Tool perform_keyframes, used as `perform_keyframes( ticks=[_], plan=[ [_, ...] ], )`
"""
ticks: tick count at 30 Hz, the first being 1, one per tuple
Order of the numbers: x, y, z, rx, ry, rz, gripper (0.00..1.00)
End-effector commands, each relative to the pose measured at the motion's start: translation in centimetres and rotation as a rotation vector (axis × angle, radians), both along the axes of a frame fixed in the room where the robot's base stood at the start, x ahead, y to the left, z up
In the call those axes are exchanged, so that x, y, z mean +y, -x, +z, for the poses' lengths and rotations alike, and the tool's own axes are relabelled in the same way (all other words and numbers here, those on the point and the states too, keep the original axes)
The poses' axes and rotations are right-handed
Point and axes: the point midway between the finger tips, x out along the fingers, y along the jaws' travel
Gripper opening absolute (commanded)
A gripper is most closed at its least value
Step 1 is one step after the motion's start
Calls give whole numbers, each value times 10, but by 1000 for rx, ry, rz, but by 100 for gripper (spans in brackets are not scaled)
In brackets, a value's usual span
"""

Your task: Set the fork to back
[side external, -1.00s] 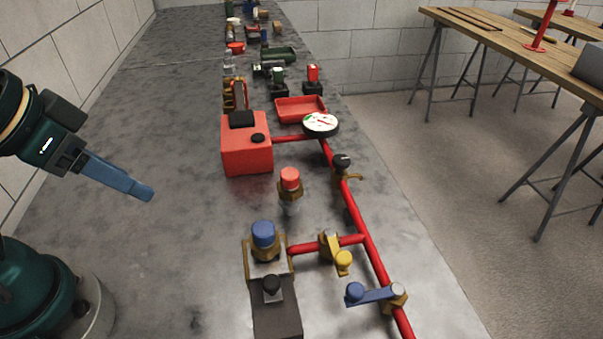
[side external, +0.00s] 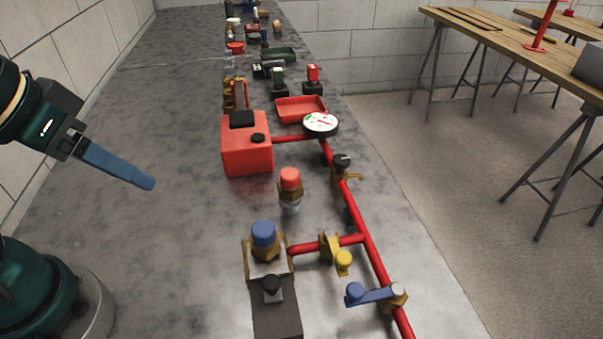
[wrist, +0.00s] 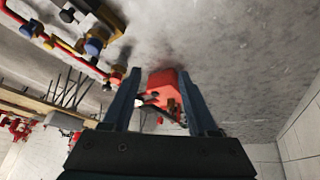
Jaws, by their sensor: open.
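A brass fork-shaped bracket (side external: 247,258) straddles a blue-capped fitting (side external: 263,235) on a dark block with a black knob (side external: 271,284), at the front middle of the side view. I cannot tell for sure that this bracket is the fork, nor which way is back. My gripper (side external: 150,184) is in the air over the bench, left of the pumpset and well apart from it. In the wrist view, my gripper (wrist: 160,85) shows two blue fingers spread apart with nothing held; the red box (wrist: 163,88) appears beyond them.
A red pipe (side external: 362,225) runs along the right, with a yellow-knobbed valve (side external: 342,260), a blue lever (side external: 370,295) and a gauge (side external: 320,124). A red-capped fitting (side external: 290,182) stands mid-bench. The grey bench (side external: 140,240) is clear on the left.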

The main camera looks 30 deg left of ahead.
Motion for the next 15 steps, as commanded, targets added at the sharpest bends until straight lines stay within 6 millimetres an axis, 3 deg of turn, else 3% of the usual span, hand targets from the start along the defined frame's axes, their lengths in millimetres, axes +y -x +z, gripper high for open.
perform_keyframes(
  ticks=[8, 15],
  plan=[
    [-28, -31, 24, 96, 104, 86, 59],
    [-81, -58, 17, 249, 126, 76, 59]
  ],
)
